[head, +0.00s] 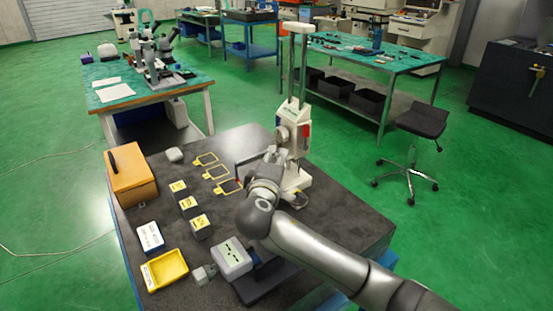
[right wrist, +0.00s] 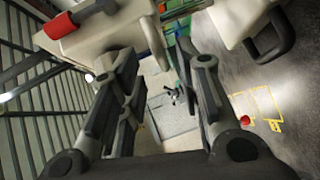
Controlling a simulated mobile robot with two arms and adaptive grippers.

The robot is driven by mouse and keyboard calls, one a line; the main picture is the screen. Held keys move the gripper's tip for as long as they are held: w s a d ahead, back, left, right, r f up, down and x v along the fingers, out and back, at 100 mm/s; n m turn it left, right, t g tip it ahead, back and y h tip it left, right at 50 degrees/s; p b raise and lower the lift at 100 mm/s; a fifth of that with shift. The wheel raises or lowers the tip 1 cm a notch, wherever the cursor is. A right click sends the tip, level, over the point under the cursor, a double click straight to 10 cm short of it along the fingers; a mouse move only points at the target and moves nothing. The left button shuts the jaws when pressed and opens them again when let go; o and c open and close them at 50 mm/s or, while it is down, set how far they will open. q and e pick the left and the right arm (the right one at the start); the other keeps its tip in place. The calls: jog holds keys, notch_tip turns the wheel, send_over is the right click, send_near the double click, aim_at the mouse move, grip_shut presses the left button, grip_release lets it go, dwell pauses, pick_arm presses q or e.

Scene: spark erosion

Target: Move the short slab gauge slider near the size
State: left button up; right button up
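A white gauge stand (head: 293,128) with a tall column rises at the back right of the dark table. It has a red part on its right side, and its base (head: 297,180) rests on the table. I cannot tell which part is the slider or read a size on it. My right gripper (head: 250,163) is just left of the stand, and its wrist hides part of the base. In the right wrist view the gripper (right wrist: 167,65) is open, with its fingers apart and nothing seen held. A pale body with a red knob (right wrist: 62,26) shows close beyond the fingers. My left gripper is out of view.
The dark table (head: 180,235) also bears an orange box (head: 131,176), several yellow-labelled blocks (head: 189,206), yellow outlines (head: 215,172), a blue-white box (head: 150,237), a yellow tray (head: 165,269) and a white box (head: 231,258). A stool (head: 422,122) stands to the right.

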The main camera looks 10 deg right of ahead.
jog(key=v, duration=1)
